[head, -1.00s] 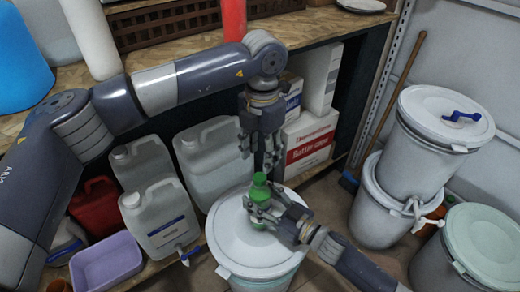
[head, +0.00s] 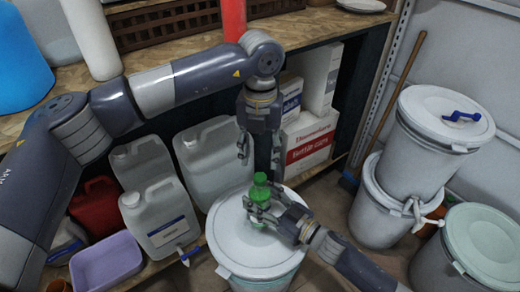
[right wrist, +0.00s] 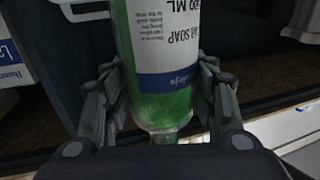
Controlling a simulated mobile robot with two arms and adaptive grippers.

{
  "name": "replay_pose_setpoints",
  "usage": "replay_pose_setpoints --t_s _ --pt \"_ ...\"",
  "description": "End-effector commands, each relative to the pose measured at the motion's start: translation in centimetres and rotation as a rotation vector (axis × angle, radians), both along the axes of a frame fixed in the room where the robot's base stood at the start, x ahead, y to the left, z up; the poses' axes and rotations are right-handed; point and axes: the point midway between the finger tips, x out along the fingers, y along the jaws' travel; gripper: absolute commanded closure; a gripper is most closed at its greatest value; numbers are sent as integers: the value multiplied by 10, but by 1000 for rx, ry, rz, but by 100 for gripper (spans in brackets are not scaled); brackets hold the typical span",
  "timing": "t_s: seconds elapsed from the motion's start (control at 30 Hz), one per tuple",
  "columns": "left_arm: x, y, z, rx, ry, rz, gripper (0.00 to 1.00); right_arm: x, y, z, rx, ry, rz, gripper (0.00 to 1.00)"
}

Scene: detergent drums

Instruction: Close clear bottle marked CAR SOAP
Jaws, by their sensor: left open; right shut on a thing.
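The clear bottle marked CAR SOAP (head: 262,193) holds green liquid and stands roughly upright in the head view. Its white label (right wrist: 165,45) shows upside down in the right wrist view, with the narrow neck end low in the picture. My right gripper (head: 262,208) is shut around the bottle, its fingers on both sides. My left gripper (head: 259,158) is open, pointing down just above the bottle's top, and holds nothing that I can see. The bottle's top looks green; I cannot tell clearly how the cap sits.
A white lidded drum (head: 235,243) stands right below the bottle. Stacked white drums (head: 436,125) and a green-lidded drum (head: 485,245) stand at the right. Jerrycans (head: 160,213), a purple tub (head: 105,265) and boxes (head: 310,140) fill the low shelf.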

Motion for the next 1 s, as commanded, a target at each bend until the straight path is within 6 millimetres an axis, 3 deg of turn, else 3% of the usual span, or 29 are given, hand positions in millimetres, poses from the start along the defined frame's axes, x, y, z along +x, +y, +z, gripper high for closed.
replay_pose_setpoints --t_s 0.43,0.6,0.9,1.0 --pt "0 1 -64 1 2 1 55 0 0 0 1 -1 0 100" --pt "0 0 -74 0 1 0 55 0 0 0 1 -1 0 100" --pt "0 0 -76 0 0 -1 55 0 0 0 1 -1 0 100" --pt "0 0 -76 0 0 -1 78 0 0 0 1 -1 0 100"
